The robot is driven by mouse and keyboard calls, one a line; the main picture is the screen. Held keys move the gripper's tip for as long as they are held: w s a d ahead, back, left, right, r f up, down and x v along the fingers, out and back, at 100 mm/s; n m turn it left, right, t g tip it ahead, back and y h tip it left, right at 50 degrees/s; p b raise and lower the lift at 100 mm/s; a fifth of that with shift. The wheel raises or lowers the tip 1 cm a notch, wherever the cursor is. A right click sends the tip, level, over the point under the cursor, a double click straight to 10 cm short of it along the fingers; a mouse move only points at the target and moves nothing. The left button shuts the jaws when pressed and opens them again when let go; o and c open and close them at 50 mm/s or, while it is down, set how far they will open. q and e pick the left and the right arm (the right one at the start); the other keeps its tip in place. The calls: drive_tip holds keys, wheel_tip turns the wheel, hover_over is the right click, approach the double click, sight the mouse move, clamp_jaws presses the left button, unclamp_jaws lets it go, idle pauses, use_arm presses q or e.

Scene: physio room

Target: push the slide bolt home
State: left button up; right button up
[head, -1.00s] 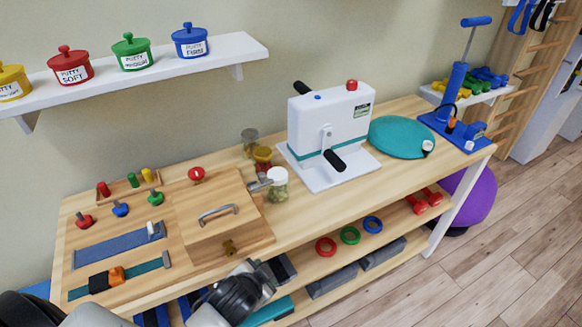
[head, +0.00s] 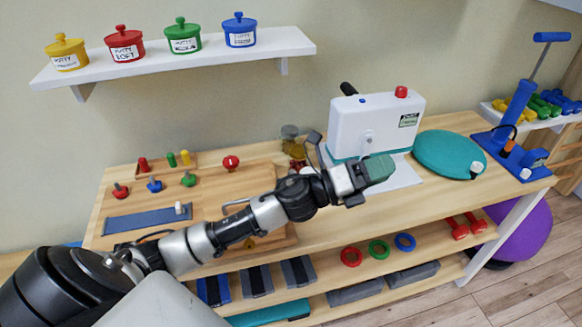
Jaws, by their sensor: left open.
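The wooden board with fittings (head: 270,178) lies on the left half of the bench. A blue-grey strip (head: 140,218) with a white peg (head: 180,208) is on its left. I cannot tell for sure which fitting is the slide bolt. A small brass fitting (head: 249,243) shows at the board's front, partly behind my arm. My arm also hides the metal fitting at the board's right edge and most of the metal handle. My left gripper (head: 372,180) is open, in front of the white crank machine (head: 375,125), right of the board. My right gripper is out of view.
A teal disc (head: 448,153) and a blue pump-like device (head: 512,125) stand at the bench's right. A white wall shelf (head: 180,60) holds several putty pots. The lower shelf holds coloured rings (head: 351,256) and grey blocks.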

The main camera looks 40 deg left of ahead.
use_arm(q)
drive_tip(key=m+g+h, duration=0.2)
drive_tip(key=m+g, duration=0.2)
drive_tip(key=m, duration=0.2)
drive_tip(key=m+g+y, duration=1.1)
drive_tip(key=m+y, duration=0.2)
drive_tip(key=m, duration=0.1)
approach(291, 171)
drive_tip(key=p+x, duration=0.1)
drive_tip(key=x, duration=0.8)
drive_tip(key=shift+p, duration=0.4)
clamp_jaws()
